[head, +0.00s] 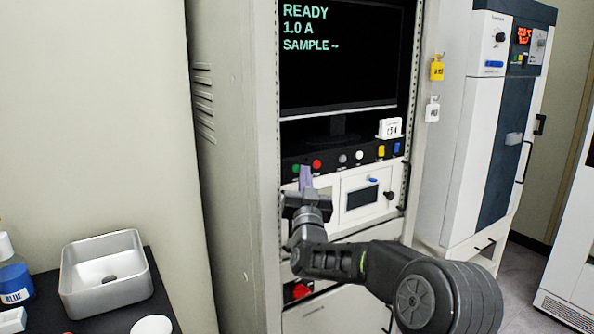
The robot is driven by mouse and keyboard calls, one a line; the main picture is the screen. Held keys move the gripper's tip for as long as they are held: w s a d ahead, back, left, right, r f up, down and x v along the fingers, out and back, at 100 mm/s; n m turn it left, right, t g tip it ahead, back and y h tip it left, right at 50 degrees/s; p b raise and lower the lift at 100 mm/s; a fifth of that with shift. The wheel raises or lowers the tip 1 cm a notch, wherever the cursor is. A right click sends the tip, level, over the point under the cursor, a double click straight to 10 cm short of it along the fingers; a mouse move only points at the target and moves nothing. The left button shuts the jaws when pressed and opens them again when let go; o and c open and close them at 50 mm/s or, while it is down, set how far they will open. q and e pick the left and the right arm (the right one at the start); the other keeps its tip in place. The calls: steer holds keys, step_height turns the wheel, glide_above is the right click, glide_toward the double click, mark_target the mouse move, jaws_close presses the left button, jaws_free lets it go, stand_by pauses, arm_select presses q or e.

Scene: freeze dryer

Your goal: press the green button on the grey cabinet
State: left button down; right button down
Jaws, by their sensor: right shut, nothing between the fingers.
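The grey cabinet (237,200) stands in the middle of the head view, with a dark screen (340,75) at its top. The green button (296,168) sits at the left end of the black button strip below the screen. A red button (317,164) is just to its right. My right gripper (305,180) is shut and empty. Its fingers point up just below and slightly right of the green button. I cannot tell whether the fingertips touch the panel. My left gripper is not in view.
More buttons and small coloured switches (381,151) run along the strip to the right. A white panel with a small display (362,197) lies right of my gripper. A metal basin (72,290) stands on a dark bench at lower left. A white and blue unit (470,130) stands at right.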

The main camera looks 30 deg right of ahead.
steer(key=shift+w, duration=0.15)
stand_by(0.4)
steer(key=shift+w+f, duration=0.1)
steer(key=shift+w+b, duration=0.25)
steer(key=shift+b, duration=0.1)
stand_by(0.4)
steer(key=shift+s+b, duration=0.3)
steer(key=shift+b, duration=0.3)
steer(key=shift+s, duration=0.2)
